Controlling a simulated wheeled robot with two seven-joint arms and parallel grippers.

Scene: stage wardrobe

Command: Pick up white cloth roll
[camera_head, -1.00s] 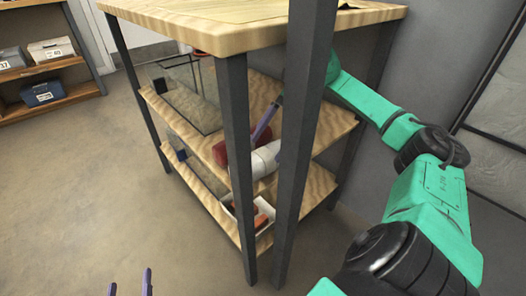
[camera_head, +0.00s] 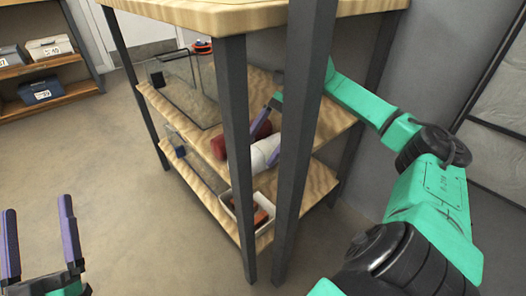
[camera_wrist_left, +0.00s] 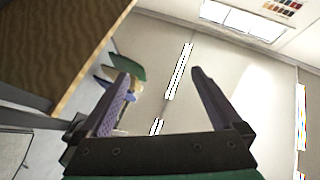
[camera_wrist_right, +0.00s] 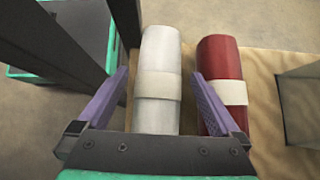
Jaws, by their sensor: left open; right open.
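The white cloth roll (camera_head: 262,154) lies on the middle shelf, partly hidden behind a dark post in the head view. In the head view my right gripper (camera_head: 268,130) is partly behind the post. My left gripper (camera_head: 40,225) is open and empty, low at the left, away from the shelf.
A red cloth roll (camera_wrist_right: 222,75) with a pale band lies beside the white one; it also shows in the head view (camera_head: 218,145). A glass case (camera_head: 185,90) stands further left on the shelf. Dark posts (camera_head: 302,130) stand in front. A white bin (camera_head: 235,212) is below.

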